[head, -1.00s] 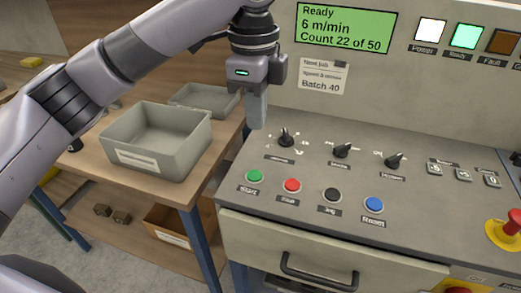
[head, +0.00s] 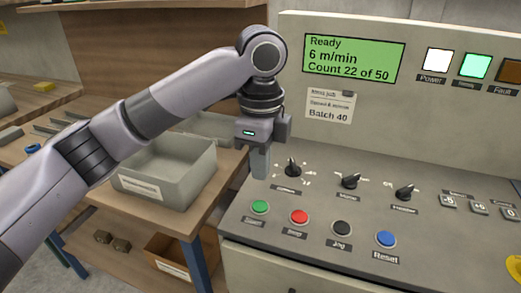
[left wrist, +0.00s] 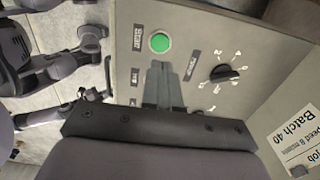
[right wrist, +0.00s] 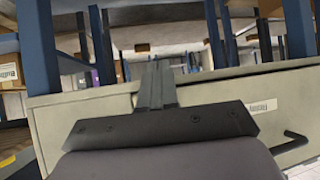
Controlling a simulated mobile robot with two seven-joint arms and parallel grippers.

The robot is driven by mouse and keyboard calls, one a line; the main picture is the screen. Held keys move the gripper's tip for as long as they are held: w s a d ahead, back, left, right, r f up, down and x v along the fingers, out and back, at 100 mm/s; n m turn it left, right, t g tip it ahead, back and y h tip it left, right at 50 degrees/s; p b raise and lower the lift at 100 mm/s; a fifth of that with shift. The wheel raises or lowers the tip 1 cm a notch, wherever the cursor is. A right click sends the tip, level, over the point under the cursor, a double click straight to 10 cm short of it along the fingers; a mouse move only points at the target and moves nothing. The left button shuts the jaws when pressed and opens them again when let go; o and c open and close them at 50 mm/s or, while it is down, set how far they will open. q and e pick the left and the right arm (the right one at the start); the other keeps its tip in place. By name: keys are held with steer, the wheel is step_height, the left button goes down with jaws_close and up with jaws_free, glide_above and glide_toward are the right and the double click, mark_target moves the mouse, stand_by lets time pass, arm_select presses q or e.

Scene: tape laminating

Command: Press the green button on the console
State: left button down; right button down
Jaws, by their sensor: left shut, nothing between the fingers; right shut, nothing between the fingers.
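The green Start button (head: 261,207) sits at the left end of the button row on the console (head: 330,215). In the left wrist view the green button (left wrist: 160,42) lies just beyond my left fingertips. My left gripper (head: 260,172) is shut and empty, pointing down above the console's left edge, behind the green button in the head view. Its closed fingers also show in the left wrist view (left wrist: 160,70). My right gripper (right wrist: 157,68) is shut and empty in the right wrist view, in front of a drawer front; it is not in the head view.
Red (head: 299,217), black (head: 342,228) and blue (head: 386,239) buttons continue the row. A rotary knob (head: 293,168) stands close to my left gripper. A grey bin (head: 180,165) is on the wooden table at left. The display (head: 353,58) reads Ready.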

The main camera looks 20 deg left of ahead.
mark_target(260, 205)
arm_select(q)
step_height(260, 205, down, 7)
steer(key=shift+r, duration=0.15)
steer(key=shift+f, duration=0.3)
